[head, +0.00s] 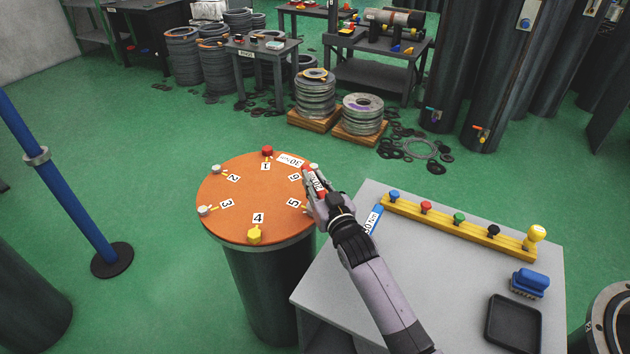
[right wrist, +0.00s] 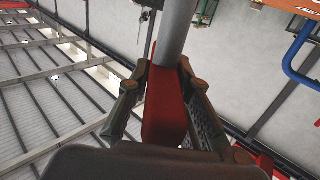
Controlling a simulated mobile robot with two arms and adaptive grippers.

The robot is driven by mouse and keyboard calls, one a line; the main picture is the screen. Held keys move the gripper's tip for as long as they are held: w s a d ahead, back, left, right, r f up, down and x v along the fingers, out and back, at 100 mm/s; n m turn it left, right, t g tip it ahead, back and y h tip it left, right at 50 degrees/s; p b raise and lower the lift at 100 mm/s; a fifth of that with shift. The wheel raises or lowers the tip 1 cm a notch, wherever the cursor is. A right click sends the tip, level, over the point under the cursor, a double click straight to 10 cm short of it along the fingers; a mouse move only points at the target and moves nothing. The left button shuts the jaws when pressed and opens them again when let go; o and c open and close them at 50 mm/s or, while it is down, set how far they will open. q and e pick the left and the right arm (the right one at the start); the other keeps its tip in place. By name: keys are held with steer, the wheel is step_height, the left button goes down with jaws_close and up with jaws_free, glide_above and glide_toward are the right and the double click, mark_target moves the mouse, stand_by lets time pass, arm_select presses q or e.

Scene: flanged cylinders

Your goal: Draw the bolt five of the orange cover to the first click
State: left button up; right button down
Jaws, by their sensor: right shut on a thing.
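The round orange cover (head: 235,190) lies on a dark cylinder, with numbered bolts around its rim. The label of bolt five (head: 293,203) shows at the cover's right edge; the bolt itself is hidden behind my right gripper. My right gripper (head: 316,190) is at that right edge, between labels 5 and 6. It is shut on a red-handled tool, whose red part (head: 315,182) shows at the jaws. In the right wrist view, the red handle (right wrist: 164,110) sits between the fingers with a grey shaft above it. Whether the tool touches the bolt cannot be told. My left gripper is not in view.
A grey table (head: 335,280) stands right of the cover. It carries a yellow rack (head: 460,227) with coloured knobs, a blue brush (head: 529,283) and a black tray (head: 513,325). A blue post (head: 60,175) stands at left. Stacked flanges (head: 315,95) stand behind; green floor lies between.

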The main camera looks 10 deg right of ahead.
steer(key=shift+r, duration=0.2)
steer(key=shift+r+p, duration=1.1)
steer(key=shift+p, duration=0.1)
steer(key=shift+p, duration=0.45)
stand_by(0.8)
steer(key=shift+f+b, duration=0.9)
steer(key=shift+f, duration=0.4)
stand_by(0.7)
